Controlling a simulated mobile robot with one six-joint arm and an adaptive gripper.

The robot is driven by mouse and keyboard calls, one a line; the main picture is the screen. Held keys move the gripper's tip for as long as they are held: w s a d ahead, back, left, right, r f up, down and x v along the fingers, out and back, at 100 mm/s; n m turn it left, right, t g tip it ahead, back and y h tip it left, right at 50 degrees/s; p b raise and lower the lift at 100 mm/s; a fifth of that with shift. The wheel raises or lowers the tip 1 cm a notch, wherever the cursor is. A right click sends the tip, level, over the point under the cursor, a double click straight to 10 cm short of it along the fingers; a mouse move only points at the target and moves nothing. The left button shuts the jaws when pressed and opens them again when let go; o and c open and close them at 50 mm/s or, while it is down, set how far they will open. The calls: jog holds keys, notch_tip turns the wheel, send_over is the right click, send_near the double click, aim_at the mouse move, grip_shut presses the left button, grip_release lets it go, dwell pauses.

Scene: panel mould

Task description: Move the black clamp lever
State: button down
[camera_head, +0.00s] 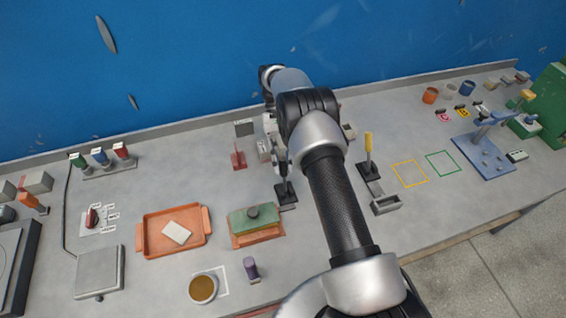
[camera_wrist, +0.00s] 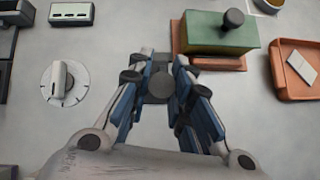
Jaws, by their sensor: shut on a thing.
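The black clamp lever (camera_head: 285,191) stands on the bench beside my arm in the head view, its dark base showing below my gripper (camera_head: 282,165). In the wrist view, a dark round end, which looks like the lever's top, sits between the fingers of my gripper (camera_wrist: 160,90). The fingers are closed around it. My arm and fingers hide much of the lever, and its exact tilt is hard to tell.
A green block with a black knob (camera_head: 255,220) is just left of the lever. An orange tray (camera_head: 205,241) lies further left. A yellow-handled lever (camera_head: 368,150) stands to the right. A white dial (camera_wrist: 65,83) shows beside my gripper in the wrist view.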

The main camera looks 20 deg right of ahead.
jog(key=c, duration=1.4)
grip_release()
jog(key=shift+c, duration=0.2)
notch_tip(320, 180, up, 10)
jog(key=shift+c, duration=0.2)
